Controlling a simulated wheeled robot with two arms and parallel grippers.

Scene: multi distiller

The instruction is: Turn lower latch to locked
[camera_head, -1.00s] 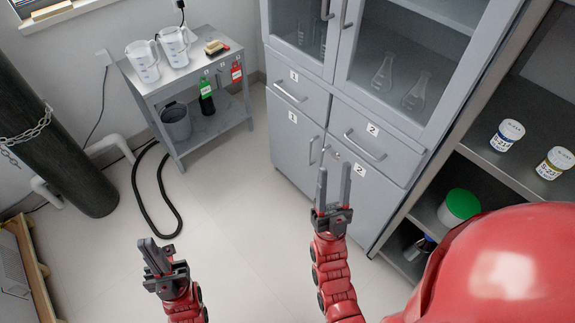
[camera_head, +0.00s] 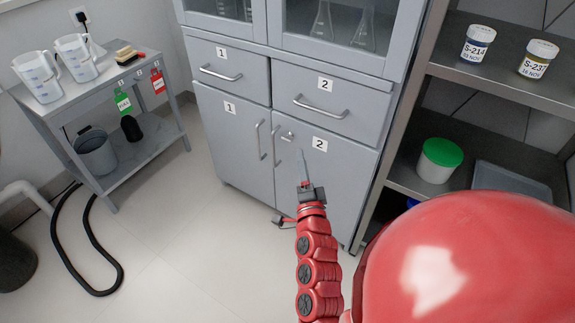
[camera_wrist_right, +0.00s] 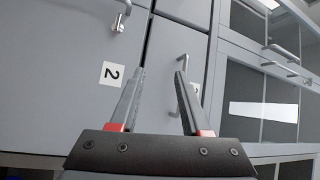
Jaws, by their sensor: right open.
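The lower latch (camera_head: 288,137) is a small metal piece near the top left corner of lower door 2 (camera_head: 330,185) of the grey cabinet. It also shows in the right wrist view (camera_wrist_right: 118,22), near the top left and outside my fingers; its exact turn is too small to tell. My right gripper (camera_head: 301,163) is in front of door 2, a little below the latch in the head view. Its two fingers (camera_wrist_right: 160,85) are apart with nothing between them. Drawer 2's handle (camera_wrist_right: 183,68) shows beyond the fingertips. My left gripper is out of view.
Vertical door handles (camera_head: 261,140) stand left of the latch. Drawer 2 (camera_head: 325,108) is above it. An open shelf unit (camera_head: 470,92) with jars stands at the right. A side table (camera_head: 100,88) with jugs stands at the left. The floor between is clear.

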